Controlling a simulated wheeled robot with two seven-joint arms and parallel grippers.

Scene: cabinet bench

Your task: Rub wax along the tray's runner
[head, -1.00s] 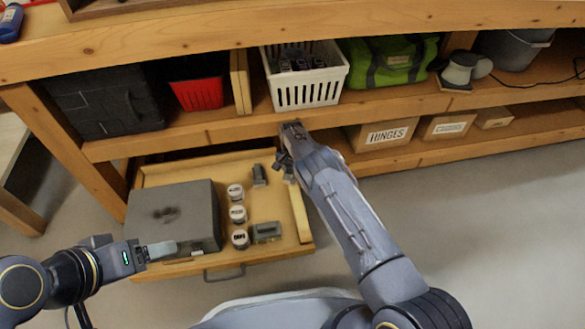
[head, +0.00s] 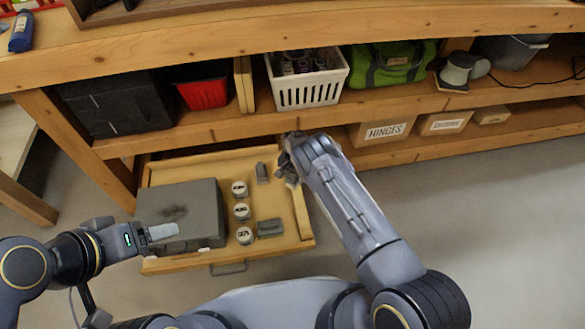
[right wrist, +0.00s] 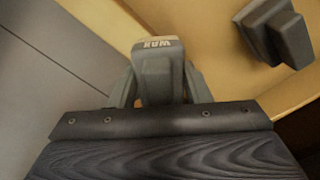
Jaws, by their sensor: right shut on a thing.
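The wooden tray (head: 165,266) is pulled out below the bench's lower shelf, and its right side rail (head: 303,212) shows pale. My right gripper (head: 289,167) is over the back part of that rail. In the right wrist view my right gripper (right wrist: 158,95) is shut on a grey block of wax (right wrist: 158,62) with an upside-down WAX label. The wax is over the tray's side; whether it touches the runner I cannot tell. My left gripper (head: 162,232) is at the front of the grey case in the tray; its finger gap does not show.
In the tray are a grey case (head: 190,200), several white-lidded tins (head: 241,211) and two dark grey blocks (head: 270,227). The shelf above holds a white basket (head: 308,90), a red bin (head: 203,94) and a green bag (head: 390,65). The floor right of the tray is clear.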

